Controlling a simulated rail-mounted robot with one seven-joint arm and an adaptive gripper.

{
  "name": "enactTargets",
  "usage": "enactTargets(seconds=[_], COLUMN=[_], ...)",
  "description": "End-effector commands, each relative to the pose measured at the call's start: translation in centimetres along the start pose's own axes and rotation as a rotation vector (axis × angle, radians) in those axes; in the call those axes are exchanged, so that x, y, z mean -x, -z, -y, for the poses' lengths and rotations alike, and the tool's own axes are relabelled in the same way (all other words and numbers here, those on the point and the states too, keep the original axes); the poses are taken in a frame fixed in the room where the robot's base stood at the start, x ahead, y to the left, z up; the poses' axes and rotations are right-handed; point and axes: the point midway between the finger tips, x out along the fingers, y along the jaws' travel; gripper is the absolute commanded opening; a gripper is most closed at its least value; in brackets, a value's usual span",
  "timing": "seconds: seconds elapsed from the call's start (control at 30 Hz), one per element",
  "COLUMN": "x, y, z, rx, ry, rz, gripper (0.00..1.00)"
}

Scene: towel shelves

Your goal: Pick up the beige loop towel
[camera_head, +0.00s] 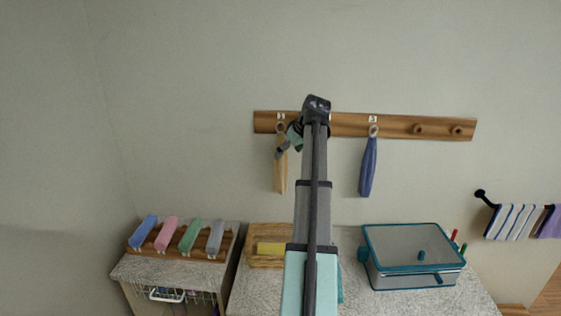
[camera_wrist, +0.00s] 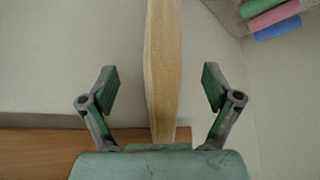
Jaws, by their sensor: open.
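The beige loop towel (camera_head: 281,168) hangs from a peg on the wooden wall rack in the head view, left of my arm. In the wrist view the beige towel (camera_wrist: 163,70) runs as a narrow strip between my fingers, with a gap on each side. My gripper (camera_wrist: 160,88) is open around it, and neither finger appears to touch it. In the head view my gripper (camera_head: 284,148) is at the upper part of the towel, just below the rack. My arm hides part of the rack.
The wooden rack (camera_head: 400,126) also holds a blue towel (camera_head: 368,167) to the right. A bar (camera_head: 487,200) with towels is at far right.

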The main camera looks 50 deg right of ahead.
Motion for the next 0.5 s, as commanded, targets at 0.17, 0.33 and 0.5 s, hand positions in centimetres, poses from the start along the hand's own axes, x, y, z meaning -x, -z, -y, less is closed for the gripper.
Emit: enactTargets(seconds=[0.17, 0.33, 0.5], x=[-0.7, -2.1, -4.2], y=[0.0, 0.1, 0.0], z=[0.1, 0.3, 0.3], rx=[0.000, 0.000, -0.001], ry=[0.001, 0.002, 0.002], rz=[0.001, 0.001, 0.002], gripper=[0.89, 0.89, 0.89])
